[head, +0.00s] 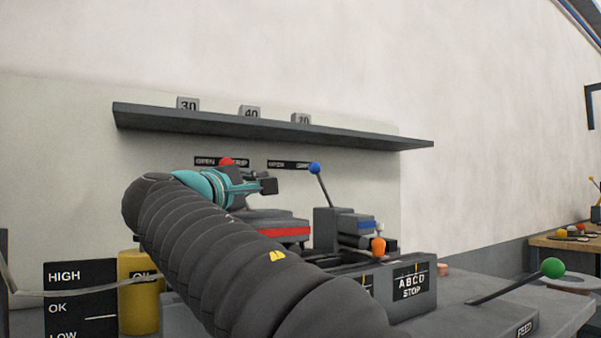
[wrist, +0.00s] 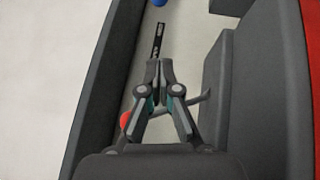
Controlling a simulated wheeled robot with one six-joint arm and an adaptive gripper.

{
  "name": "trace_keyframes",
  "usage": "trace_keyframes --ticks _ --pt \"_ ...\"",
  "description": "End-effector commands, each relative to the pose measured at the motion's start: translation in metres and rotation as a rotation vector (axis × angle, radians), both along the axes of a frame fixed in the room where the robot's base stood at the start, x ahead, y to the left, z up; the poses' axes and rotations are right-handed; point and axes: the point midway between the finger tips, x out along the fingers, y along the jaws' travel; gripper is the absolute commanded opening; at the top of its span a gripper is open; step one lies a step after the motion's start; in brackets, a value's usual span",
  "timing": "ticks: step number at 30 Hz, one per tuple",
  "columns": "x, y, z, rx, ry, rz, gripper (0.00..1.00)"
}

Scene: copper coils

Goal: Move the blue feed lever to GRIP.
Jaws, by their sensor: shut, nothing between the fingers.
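The blue feed lever has a blue ball knob (head: 315,168) on a thin dark rod, which leans to the left above a grey block. Behind it a black label plate (head: 288,164) reads OPEN at its left; the right-hand word is partly unclear beside the knob. My gripper (head: 269,185) is left of the blue knob and a little lower in the head view, apart from it. In the wrist view my gripper (wrist: 159,64) has its fingertips together and empty. The blue knob (wrist: 160,2) shows at the top edge, beyond the fingertips, with a label plate (wrist: 157,40) between.
A red knob (head: 227,161) with its own OPEN/GRIP plate stands close behind my wrist. An orange knob (head: 378,245) and a green-knobbed lever (head: 552,268) are at right. A shelf (head: 270,127) with numbered blocks hangs above. A yellow oil can (head: 138,290) stands at left.

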Motion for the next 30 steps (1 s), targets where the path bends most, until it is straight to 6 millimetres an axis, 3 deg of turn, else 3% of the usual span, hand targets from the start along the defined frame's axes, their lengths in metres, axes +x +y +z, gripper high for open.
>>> trace_keyframes --ticks 8,23,30 --pt "0.015 -0.006 0.003 0.0 0.001 -0.003 0.0" --pt "0.096 -0.039 0.018 0.001 0.0 -0.003 0.0" --pt "0.105 -0.067 0.022 0.001 0.001 -0.002 0.0"
